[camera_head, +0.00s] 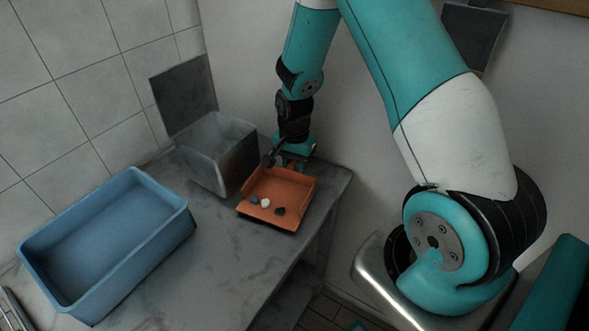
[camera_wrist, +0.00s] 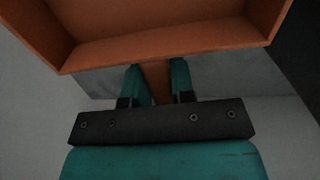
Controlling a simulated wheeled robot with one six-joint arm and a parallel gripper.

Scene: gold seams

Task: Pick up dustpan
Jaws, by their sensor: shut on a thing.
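The orange dustpan (camera_head: 276,188) is at the right end of the grey table in the head view, beside the metal bin. It holds a few small pieces: a blue one (camera_head: 255,200), a white one (camera_head: 265,203) and a dark one (camera_head: 279,211). My gripper (camera_head: 289,163) is at the dustpan's back edge. In the wrist view the dustpan's pan (camera_wrist: 165,42) fills the top, and my gripper (camera_wrist: 158,76) is shut on its handle (camera_wrist: 156,82) between the two teal fingers. I cannot tell whether the dustpan touches the table.
A blue tub (camera_head: 110,262) stands at the left of the table (camera_head: 215,262). An open metal bin (camera_head: 222,160) with its lid raised stands close left of the dustpan. Walls are behind. The table's front middle is clear.

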